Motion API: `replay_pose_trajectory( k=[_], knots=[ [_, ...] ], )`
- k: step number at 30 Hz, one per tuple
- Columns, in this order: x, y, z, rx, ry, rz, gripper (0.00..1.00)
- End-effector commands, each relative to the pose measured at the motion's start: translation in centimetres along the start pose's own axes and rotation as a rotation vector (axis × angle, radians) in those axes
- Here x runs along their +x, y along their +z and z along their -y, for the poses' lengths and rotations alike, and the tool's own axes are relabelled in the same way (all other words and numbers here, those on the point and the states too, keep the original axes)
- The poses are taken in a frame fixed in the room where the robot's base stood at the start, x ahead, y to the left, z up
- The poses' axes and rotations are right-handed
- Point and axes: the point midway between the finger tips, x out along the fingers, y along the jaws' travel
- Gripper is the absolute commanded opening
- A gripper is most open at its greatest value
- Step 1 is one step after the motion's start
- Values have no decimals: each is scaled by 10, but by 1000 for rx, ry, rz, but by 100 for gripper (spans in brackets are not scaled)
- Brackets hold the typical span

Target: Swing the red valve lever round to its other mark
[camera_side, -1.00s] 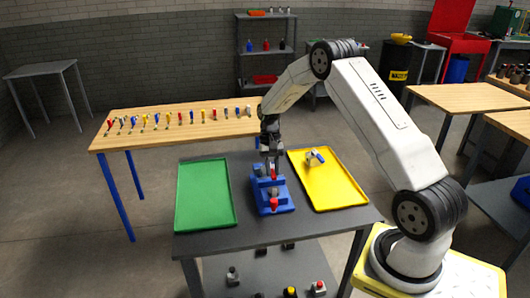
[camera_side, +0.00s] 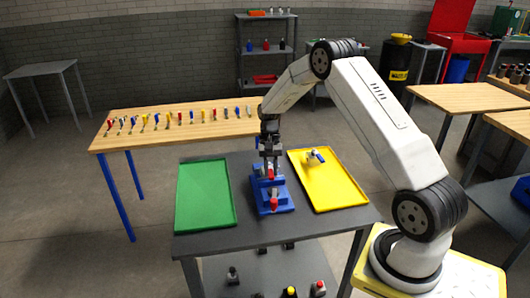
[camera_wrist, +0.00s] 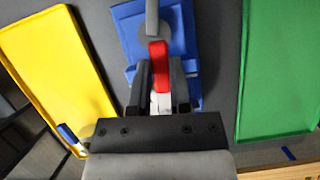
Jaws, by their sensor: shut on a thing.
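A blue fixture (camera_side: 284,197) stands on the grey table between two trays, and it also shows in the wrist view (camera_wrist: 128,30). The red lever (camera_wrist: 159,62) lies between the two dark jaws of my gripper (camera_wrist: 161,82), which are shut on it, with a whitish part below the red. In the side view my gripper (camera_side: 270,166) reaches down over the fixture's far part, with a red piece (camera_side: 271,175) at its fingertips. A second red piece (camera_side: 274,203) shows at the fixture's near end. The lever's pivot and the marks cannot be made out.
A green tray (camera_side: 206,190) lies left of the fixture and a yellow tray (camera_side: 345,190) right of it. A small valve with a blue handle (camera_side: 315,157) sits in the yellow tray. A wooden bench (camera_side: 180,133) with several small coloured-handled parts stands behind.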

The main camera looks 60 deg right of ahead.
Motion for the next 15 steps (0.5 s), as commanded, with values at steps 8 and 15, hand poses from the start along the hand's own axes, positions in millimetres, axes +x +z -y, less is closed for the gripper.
replay_pose_trajectory(
  k=[8, 15],
  knots=[
    [-2, -2, 11, 184, -79, -4, 0],
    [-4, -5, 22, 392, -165, -4, 0]
  ],
)
